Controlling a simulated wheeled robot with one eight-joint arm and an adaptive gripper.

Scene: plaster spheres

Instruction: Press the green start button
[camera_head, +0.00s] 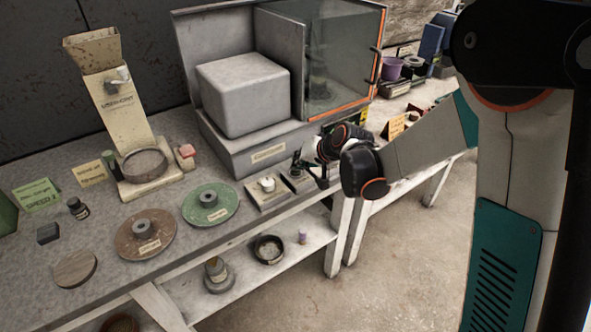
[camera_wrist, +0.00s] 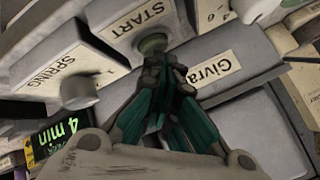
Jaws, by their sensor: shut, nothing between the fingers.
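The green start button (camera_wrist: 153,43) is a round knob beside the START label (camera_wrist: 138,19) in the wrist view. My gripper (camera_wrist: 166,66) is shut and empty, its fingertips right at the button's near edge and covering part of it. I cannot tell whether they touch it. In the head view my gripper (camera_head: 308,170) is over the small control plates in front of the grey machine (camera_head: 262,148); the button cannot be made out there.
Green (camera_head: 210,203) and brown (camera_head: 146,234) discs lie left on the bench.

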